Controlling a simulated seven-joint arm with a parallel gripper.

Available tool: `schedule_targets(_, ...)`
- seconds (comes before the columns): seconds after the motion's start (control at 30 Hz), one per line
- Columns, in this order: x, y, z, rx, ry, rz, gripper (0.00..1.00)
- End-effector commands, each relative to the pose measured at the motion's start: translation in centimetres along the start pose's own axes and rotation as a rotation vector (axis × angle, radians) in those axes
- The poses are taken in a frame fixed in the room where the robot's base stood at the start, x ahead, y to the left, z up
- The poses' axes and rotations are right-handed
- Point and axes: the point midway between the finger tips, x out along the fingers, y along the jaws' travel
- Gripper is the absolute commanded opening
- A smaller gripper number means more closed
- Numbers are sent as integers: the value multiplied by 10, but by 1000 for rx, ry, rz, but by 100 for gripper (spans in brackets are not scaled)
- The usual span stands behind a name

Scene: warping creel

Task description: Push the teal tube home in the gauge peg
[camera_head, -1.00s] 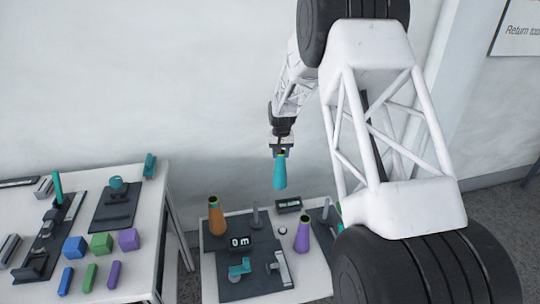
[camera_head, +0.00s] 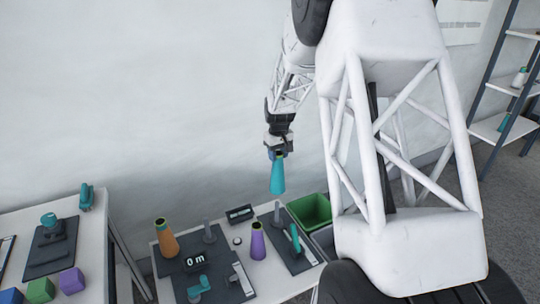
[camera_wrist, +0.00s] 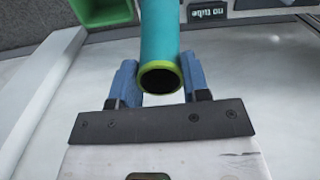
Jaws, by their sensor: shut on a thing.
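The teal tube (camera_head: 277,176) is a tapered cone. It hangs upright, narrow end up, from my gripper (camera_head: 275,152), above the table and touching nothing below. In the wrist view the tube (camera_wrist: 160,35) shows its yellow-green rim and dark hollow between the two blue fingers (camera_wrist: 159,78), which are shut on it. Two grey pegs stand on dark plates: one left (camera_head: 208,232), behind a "0 m" display (camera_head: 195,261), and one right (camera_head: 277,212), below the tube. Both look bare. I cannot tell which is the gauge peg.
An orange tube (camera_head: 165,239) and a purple tube (camera_head: 257,241) stand on the table. A small display (camera_head: 240,214) is at the back; in the wrist view a display (camera_wrist: 208,12) reads "no tube". A green bin (camera_head: 312,211) stands right. A second table (camera_head: 95,243) is left.

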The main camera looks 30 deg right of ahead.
Motion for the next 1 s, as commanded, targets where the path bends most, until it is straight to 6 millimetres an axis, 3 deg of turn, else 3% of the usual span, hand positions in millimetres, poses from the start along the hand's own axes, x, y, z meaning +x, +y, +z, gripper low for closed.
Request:
schedule_targets(0.57,5,0,0,0,-1,0,24)
schedule_targets(1.0,34,0,0,1,-2,-1,24)
